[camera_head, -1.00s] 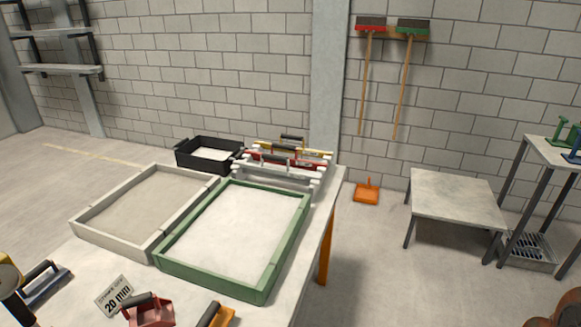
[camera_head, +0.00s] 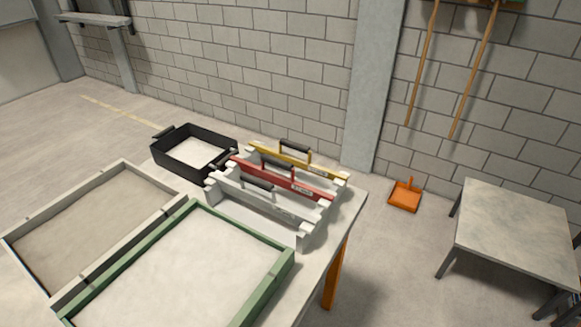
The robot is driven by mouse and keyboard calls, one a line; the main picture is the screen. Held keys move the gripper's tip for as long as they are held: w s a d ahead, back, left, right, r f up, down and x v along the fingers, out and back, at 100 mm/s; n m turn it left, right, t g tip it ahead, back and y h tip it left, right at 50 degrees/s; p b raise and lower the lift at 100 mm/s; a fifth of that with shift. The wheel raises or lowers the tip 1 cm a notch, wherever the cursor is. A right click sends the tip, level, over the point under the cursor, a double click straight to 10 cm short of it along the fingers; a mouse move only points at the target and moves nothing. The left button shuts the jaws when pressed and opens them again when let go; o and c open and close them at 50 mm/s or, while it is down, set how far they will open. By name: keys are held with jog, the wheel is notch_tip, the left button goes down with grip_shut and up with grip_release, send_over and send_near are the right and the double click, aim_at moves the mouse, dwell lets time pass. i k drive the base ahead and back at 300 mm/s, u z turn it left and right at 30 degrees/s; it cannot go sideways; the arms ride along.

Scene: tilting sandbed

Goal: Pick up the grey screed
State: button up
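The grey screed (camera_head: 273,208) is a long pale board with a dark handle on its top edge. It sits at the front of a group of three screeds on the far right part of the table. The red screed (camera_head: 305,189) is just behind it, and the yellow screed (camera_head: 293,158) is at the back. White notched supports show at the ends of the screeds. My gripper is not in view.
A green-framed sandbed (camera_head: 267,285) lies in front of the screeds, with a pale-framed bed (camera_head: 95,180) to its left. A black tray (camera_head: 176,171) of sand is left of the screeds. An orange dustpan (camera_head: 404,197) and a low grey table (camera_head: 515,222) stand right, beyond open floor.

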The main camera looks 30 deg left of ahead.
aim_at(307, 223)
jog(key=i, duration=1.6)
jog(key=u, duration=4.3)
